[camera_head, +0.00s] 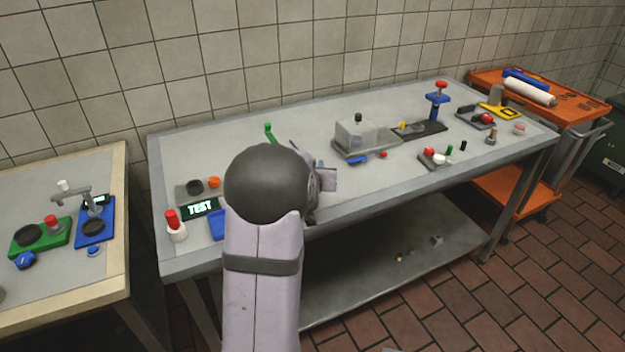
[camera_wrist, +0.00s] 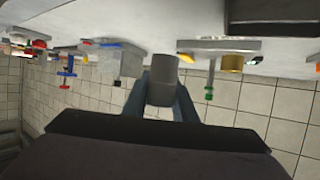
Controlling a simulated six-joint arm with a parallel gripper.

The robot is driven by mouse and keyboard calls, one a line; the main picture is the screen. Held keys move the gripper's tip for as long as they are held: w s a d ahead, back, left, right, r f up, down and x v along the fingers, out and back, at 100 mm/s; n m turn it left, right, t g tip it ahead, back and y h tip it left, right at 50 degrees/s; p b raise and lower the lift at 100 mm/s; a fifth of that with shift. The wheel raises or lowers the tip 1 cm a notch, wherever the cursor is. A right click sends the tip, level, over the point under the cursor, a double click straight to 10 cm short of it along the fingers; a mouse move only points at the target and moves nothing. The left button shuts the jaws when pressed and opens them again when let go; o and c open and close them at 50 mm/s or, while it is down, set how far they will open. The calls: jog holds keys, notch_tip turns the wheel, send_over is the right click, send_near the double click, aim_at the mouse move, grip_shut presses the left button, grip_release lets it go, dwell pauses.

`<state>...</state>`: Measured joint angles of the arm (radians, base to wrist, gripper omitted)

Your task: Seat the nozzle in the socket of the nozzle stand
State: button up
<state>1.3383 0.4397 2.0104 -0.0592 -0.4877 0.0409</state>
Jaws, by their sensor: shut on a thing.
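In the wrist view, which looks upside down, my gripper (camera_wrist: 162,96) is shut on a dark grey cylinder (camera_wrist: 162,78), which I take to be the nozzle. The cylinder sits between the two blue-grey fingers, and its end shows beyond them. In the head view my gripper (camera_head: 324,180) is mostly hidden behind my dark wrist joint, near the bench's front edge, and the held piece cannot be made out. I cannot tell for certain which fixture is the nozzle stand. A grey base (camera_wrist: 219,45) with a yellowish cylinder lies beyond the held piece in the wrist view.
The grey bench (camera_head: 300,235) has a clear middle strip. A TEST display (camera_head: 200,208) and a red-topped white holder (camera_head: 176,226) are at left. A green upright piece (camera_head: 269,131) stands behind my arm.

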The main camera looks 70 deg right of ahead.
notch_tip(320, 180, up, 4)
jog(key=w+a+f+n+t+y+p, duration=0.1)
jog(key=w+a+n+t+p, duration=0.1)
jog(key=w, duration=0.6)
jog(key=w+a+f+n+t+y+p, duration=0.1)
jog(key=w+a+n+t+p, duration=0.1)
jog(key=w+a+p, duration=0.2)
jog(key=w+a+f+n+t+y+p, duration=0.1)
jog(key=w+a+n+t+p, duration=0.1)
jog(key=w+p, duration=0.6)
jog(key=shift+w+a+f+y, duration=0.15)
jog(key=shift+w+a, duration=0.15)
jog(key=shift+w, duration=0.7)
jog(key=shift+w+a+f+y, duration=0.1)
jog(key=shift+w+a, duration=0.15)
jog(key=shift+w, duration=0.8)
jog(key=shift+w+a+f+y, duration=0.15)
jog(key=shift+w+a, duration=0.15)
jog(key=shift+w, duration=0.7)
jog(key=w+n+t, duration=0.1)
jog(key=w, duration=0.1)
jog(key=w+n+y, duration=0.1)
jog(key=w, duration=0.1)
jog(key=shift+w+a+r+t, duration=0.15)
jog(key=shift+w+r+t, duration=0.05)
jog(key=shift+w+t, duration=0.2)
jog(key=w+r+n+y, duration=0.1)
jog(key=w+r, duration=0.3)
jog(key=r, duration=0.1)
jog(key=shift+w+t, duration=0.3)
